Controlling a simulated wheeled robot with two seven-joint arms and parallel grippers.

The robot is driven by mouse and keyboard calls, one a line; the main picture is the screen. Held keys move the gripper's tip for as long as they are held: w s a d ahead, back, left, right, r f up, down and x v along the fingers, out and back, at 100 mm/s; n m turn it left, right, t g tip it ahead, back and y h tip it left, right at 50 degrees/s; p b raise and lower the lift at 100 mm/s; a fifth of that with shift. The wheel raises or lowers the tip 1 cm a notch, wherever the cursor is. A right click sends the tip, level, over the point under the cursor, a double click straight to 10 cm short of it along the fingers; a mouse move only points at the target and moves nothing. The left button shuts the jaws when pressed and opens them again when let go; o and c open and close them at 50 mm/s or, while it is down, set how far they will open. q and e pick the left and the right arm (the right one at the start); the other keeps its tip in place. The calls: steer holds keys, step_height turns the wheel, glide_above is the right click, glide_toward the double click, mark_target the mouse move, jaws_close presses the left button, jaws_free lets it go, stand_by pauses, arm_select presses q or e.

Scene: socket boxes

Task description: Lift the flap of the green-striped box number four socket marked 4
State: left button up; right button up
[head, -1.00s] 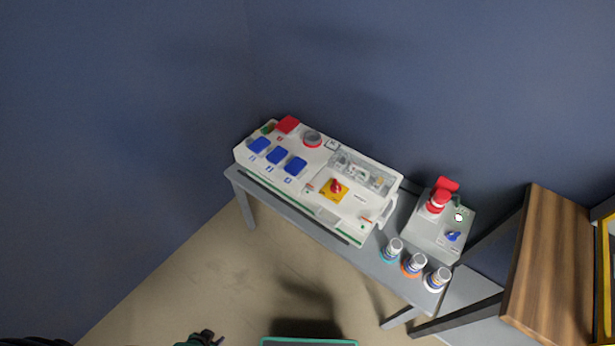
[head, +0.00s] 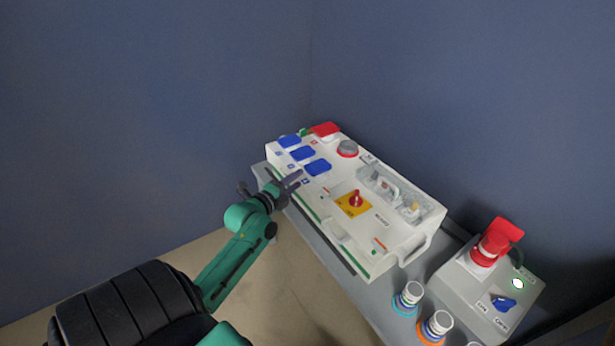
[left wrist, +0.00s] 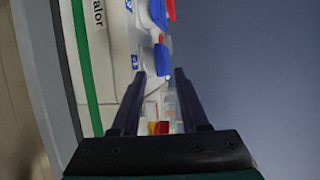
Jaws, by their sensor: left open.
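The white box with a green stripe (head: 335,233) stands on a narrow grey table in the head view. A red flap (head: 325,129) sits at its far left end, behind three blue flaps, and looks closed. The number by the red flap is too small to read. My left gripper (head: 298,179) is open and empty, above the box's front edge near the nearest blue flap (head: 318,168). In the left wrist view, the open fingers (left wrist: 159,73) frame part of the box top; a blue flap (left wrist: 162,59) and a bit of red lie beyond them. My right gripper is not in view.
A yellow plate with a red knob (head: 354,202) and a clear-covered section (head: 398,194) are on the box top. A grey box with a red plug (head: 492,243) and several ringed bottles (head: 408,298) stand to the right. Blue walls close off the back.

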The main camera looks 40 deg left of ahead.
mark_target(317, 167)
arm_select(q)
steer(key=w, duration=0.3)
steer(key=w+f, duration=0.1)
steer(key=w, duration=0.1)
steer(key=shift+w+a, duration=0.1)
steer(key=shift+a, duration=0.2)
jaws_close()
stand_by(1.0)
